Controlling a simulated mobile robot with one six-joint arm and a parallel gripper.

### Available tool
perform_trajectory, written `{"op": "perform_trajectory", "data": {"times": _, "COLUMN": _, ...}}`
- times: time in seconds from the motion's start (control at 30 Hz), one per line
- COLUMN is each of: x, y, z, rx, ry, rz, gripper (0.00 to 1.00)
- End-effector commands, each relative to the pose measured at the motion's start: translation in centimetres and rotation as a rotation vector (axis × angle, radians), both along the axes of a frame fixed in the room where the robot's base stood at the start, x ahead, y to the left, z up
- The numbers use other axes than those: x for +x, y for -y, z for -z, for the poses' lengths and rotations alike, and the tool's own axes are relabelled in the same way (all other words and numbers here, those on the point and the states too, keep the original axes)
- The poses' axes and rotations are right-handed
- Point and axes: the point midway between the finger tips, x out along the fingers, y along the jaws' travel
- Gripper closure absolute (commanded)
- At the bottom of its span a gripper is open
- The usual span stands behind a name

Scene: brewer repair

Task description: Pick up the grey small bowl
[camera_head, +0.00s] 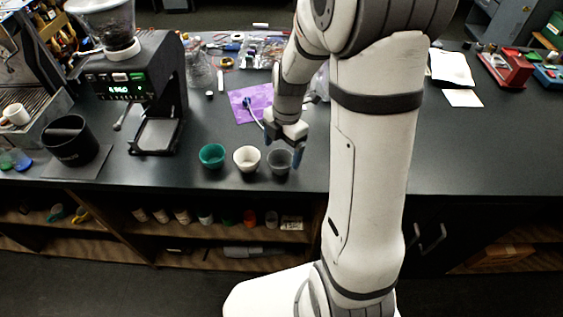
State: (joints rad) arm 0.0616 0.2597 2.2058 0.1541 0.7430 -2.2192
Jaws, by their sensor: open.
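The grey small bowl (279,163) stands upright on the dark counter near its front edge. It is the rightmost of three small bowls in a row. My gripper (283,150) is open at this bowl, pointing down, with one blue-tipped finger at its right and the other toward its upper left. Whether the fingers touch the bowl cannot be told from this view. My arm comes down from above and covers the counter to the right of the bowl.
A white bowl (246,159) stands close to the left, with a green bowl (212,156) beyond it. A black grinder (140,90) and black bin (71,141) stand farther left. A purple sheet (250,101) with small items lies behind. Counter (480,150) at right is clear.

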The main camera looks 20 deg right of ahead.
Motion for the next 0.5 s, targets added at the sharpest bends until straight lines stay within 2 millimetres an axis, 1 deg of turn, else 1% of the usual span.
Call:
{"op": "perform_trajectory", "data": {"times": 0.1, "x": -0.5, "y": -0.4, "z": 1.6, "rx": 0.0, "ry": -0.006, "rz": -0.001, "gripper": 0.13}}
{"op": "perform_trajectory", "data": {"times": 0.23, "x": -0.5, "y": -0.6, "z": 3.3, "rx": 0.0, "ry": -0.004, "rz": 0.0, "gripper": 0.13}}
{"op": "perform_trajectory", "data": {"times": 0.33, "x": -0.6, "y": -0.6, "z": 3.8, "rx": 0.0, "ry": -0.002, "rz": 0.0, "gripper": 0.13}}
{"op": "perform_trajectory", "data": {"times": 0.5, "x": -0.5, "y": -0.6, "z": 3.9, "rx": 0.0, "ry": 0.0, "rz": 0.0, "gripper": 0.13}}
